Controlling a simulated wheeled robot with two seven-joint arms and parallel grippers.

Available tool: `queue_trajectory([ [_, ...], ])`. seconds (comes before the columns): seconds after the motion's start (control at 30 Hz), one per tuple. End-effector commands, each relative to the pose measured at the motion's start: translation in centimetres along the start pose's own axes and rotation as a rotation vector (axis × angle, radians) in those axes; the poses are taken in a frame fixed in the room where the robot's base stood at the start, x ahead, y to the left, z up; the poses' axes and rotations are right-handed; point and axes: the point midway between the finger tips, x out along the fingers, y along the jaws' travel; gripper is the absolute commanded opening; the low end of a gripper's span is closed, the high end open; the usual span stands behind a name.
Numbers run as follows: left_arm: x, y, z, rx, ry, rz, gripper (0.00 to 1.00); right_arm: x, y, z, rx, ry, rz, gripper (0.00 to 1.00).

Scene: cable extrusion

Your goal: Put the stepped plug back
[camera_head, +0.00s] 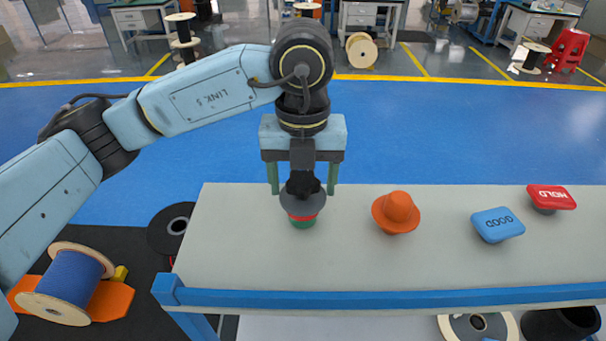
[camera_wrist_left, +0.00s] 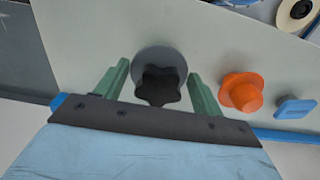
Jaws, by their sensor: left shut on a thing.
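The stepped plug (camera_head: 302,208) has a grey disc on top, then a red band and a narrower green part below. It is upright at the left part of the grey bench top (camera_head: 240,262). A black star-shaped knob (camera_wrist_left: 160,86) sits on its grey disc (camera_wrist_left: 163,55). My right gripper is in neither view.
An orange stepped knob (camera_head: 397,212) stands to the right on the bench. Farther right are a blue GOOD block (camera_head: 497,224) and a red HOLD block (camera_head: 551,197). A blue rail (camera_head: 390,298) runs along the front edge. A blue cable spool (camera_head: 70,280) is at lower left.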

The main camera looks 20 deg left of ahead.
Motion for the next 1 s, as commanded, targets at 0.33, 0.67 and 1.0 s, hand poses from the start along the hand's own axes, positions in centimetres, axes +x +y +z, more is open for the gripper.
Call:
queue_trajectory([
  [0.33, 0.3, 0.0, 0.0, 0.001, 0.000, 0.000, 0.73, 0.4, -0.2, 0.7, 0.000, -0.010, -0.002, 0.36],
  [0.67, 0.2, 0.0, 0.0, 0.001, 0.000, 0.000, 0.90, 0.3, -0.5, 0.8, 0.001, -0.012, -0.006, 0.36],
  [1.0, -2.7, -0.1, 0.1, 0.002, -0.005, -0.003, 0.90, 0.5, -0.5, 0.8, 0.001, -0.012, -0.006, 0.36],
])
